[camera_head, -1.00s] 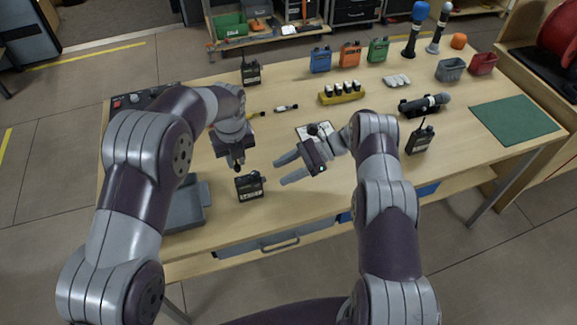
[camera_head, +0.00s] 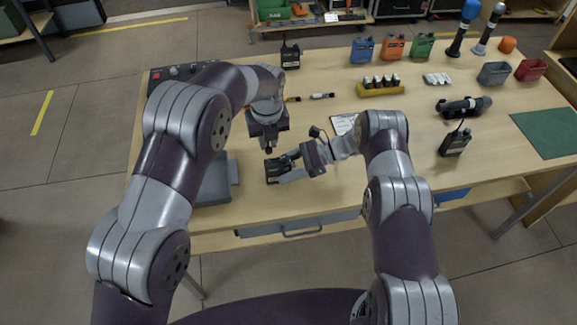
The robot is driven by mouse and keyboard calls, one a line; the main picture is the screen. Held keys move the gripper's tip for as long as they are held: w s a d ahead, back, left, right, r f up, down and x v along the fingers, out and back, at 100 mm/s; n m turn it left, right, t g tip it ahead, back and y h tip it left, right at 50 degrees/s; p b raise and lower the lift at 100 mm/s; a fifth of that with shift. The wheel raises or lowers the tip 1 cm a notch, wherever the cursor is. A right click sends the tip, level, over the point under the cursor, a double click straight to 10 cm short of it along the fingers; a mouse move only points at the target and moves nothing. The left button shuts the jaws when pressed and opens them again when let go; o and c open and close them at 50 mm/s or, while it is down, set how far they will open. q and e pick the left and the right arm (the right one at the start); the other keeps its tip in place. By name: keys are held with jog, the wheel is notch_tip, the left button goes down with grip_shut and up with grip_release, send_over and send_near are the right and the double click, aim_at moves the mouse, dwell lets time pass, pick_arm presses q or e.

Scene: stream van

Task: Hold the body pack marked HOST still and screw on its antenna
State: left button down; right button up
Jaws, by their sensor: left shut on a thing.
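A black body pack (camera_head: 273,174) stands near the front edge of the table. Its marking is too small to read. My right gripper (camera_head: 281,168) reaches it from the right, with its fingers at the pack. I cannot tell whether they press on it. My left gripper (camera_head: 269,148) points down just above the pack, shut on a small dark piece, which looks like the antenna; the jaws mostly hide it. I cannot tell whether that piece touches the pack.
Other black packs with antennas stand at the back (camera_head: 290,56) and at the right (camera_head: 455,142). A yellow battery holder (camera_head: 381,90), a microphone (camera_head: 464,106) and a grey tray (camera_head: 216,190) are on the table. A white card (camera_head: 343,124) lies behind my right gripper.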

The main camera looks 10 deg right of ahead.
jog(key=c, duration=0.9)
pick_arm(q)
jog(key=shift+f, duration=1.2)
pick_arm(e)
jog(key=o, duration=0.4)
grip_shut()
